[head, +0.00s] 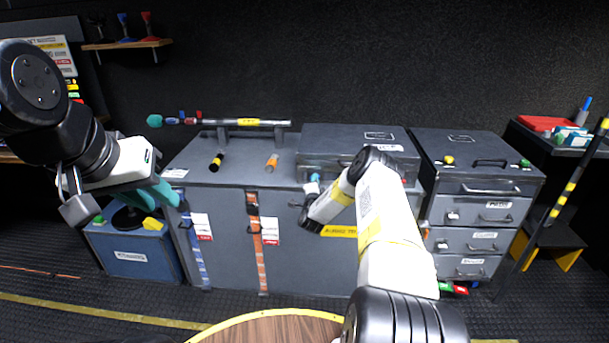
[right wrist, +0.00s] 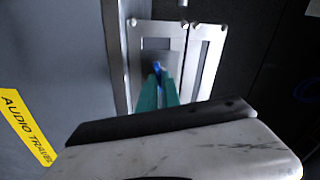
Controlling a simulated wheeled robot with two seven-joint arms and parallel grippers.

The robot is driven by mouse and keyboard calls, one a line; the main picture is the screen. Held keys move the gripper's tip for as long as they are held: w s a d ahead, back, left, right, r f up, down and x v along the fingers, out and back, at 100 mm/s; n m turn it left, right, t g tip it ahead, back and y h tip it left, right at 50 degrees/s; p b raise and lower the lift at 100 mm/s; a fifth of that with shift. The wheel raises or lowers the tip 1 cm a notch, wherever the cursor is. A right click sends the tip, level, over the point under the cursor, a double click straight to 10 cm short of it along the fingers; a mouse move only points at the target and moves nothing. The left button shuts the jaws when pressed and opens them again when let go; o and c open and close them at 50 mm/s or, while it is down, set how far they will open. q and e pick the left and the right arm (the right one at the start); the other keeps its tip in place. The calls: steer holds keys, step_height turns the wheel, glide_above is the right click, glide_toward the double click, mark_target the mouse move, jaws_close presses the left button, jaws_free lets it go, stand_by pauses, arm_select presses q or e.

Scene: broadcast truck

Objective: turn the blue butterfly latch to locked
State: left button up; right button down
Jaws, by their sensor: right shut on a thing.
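The blue butterfly latch (right wrist: 157,67) shows in the right wrist view as a small blue piece on a silver metal plate (right wrist: 160,42). My right gripper (right wrist: 158,78) has its green fingertips shut on it, one on each side, and they hide most of it. Whether the latch is at locked cannot be told. In the head view my right arm and gripper (head: 314,178) are in front of the grey case (head: 345,150), and the latch cannot be made out there. My left gripper (head: 172,197) hangs at the left, near the blue box; its finger gap is unclear.
A large grey trunk (head: 230,225) with blue and orange straps fills the middle. A grey drawer unit (head: 480,188) stands to the right. A blue box (head: 135,258) stands at the left. A round wooden table (head: 275,328) is in front. A yellow label (right wrist: 25,125) lies beside my right gripper.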

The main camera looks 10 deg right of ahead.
steer(key=shift+f+m, duration=0.1)
steer(key=shift+m, duration=1.5)
steer(key=c, duration=1.6)
jaws_free()
steer(key=shift+o, duration=0.2)
steer(key=v, duration=0.7)
steer(key=shift+s, duration=0.4)
steer(key=shift+a, duration=0.1)
